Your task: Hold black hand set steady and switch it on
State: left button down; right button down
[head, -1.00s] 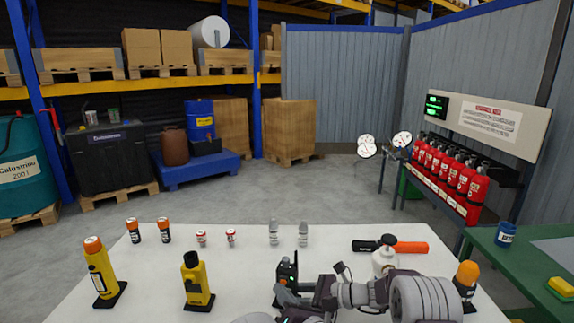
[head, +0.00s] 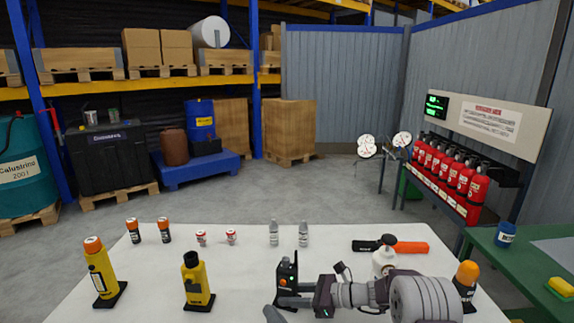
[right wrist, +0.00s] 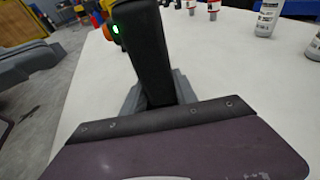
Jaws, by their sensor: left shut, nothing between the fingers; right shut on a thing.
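My left gripper (head: 273,314) is shut and empty, apart from the hand set at the bottom edge, mostly out of frame. Grey parts of my left arm show at the left of the right wrist view.
Yellow devices (head: 197,283) and (head: 101,272) stand on the white table (head: 150,296) to the left. Small orange-topped, red and grey items line the back.

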jog(key=c, duration=0.9)
grip_release()
